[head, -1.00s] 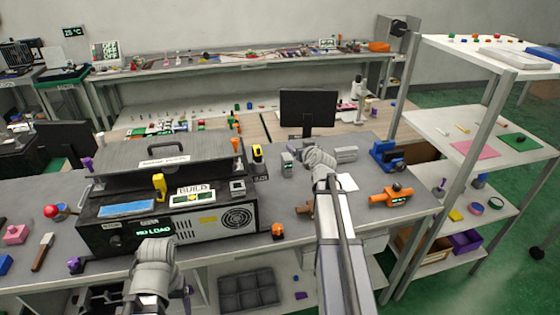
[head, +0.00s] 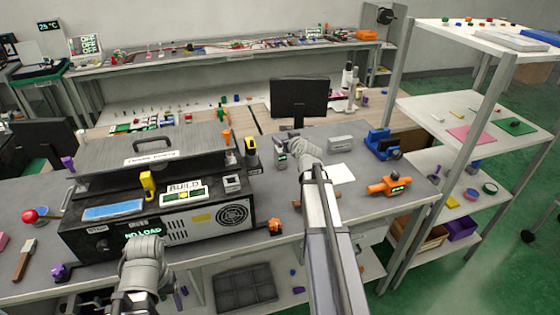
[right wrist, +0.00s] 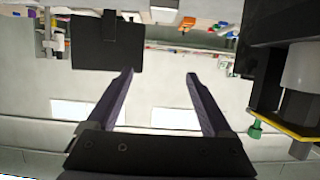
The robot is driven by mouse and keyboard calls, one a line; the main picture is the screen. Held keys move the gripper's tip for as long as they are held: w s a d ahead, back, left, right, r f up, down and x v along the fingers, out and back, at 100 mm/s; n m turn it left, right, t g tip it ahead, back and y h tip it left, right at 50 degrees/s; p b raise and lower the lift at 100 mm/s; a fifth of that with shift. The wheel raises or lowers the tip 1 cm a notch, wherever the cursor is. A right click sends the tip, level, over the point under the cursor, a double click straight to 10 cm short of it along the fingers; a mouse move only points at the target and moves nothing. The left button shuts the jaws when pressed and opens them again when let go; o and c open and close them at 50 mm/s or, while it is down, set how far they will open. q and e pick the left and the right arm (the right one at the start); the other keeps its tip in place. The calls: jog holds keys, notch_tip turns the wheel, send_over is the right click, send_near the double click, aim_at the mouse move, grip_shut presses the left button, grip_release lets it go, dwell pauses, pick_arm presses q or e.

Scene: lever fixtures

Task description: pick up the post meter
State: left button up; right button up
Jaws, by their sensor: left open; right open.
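No label marks a post meter. A small grey upright device with a dark face (head: 281,159) stands on the bench and may be it; I cannot tell. An orange instrument with a lit green display (head: 390,186) lies further right. My right gripper (head: 299,146) is just right of the grey device in the head view, its fingers hidden by the wrist. In the right wrist view its two fingers (right wrist: 160,76) are spread with nothing between them. My left gripper (head: 146,246) is in front of the black machine, its fingers hidden and nothing seen held.
The black machine (head: 215,222) with a "NO LOAD" display fills the bench's left part. A monitor (head: 300,97) stands behind, and a blue vise-like fixture (head: 381,145) stands right. In the right wrist view a dark body with a yellow edge (right wrist: 285,122) is close on the right.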

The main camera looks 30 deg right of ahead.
aim_at(280, 157)
notch_tip(280, 157, down, 7)
jog(key=b, duration=0.6)
jog(key=shift+f+b, duration=0.15)
jog(key=shift+b, duration=0.25)
jog(key=shift+b+x, duration=1.3)
jog(key=shift+x, duration=2.65)
jog(key=shift+s, duration=0.1)
grip_shut()
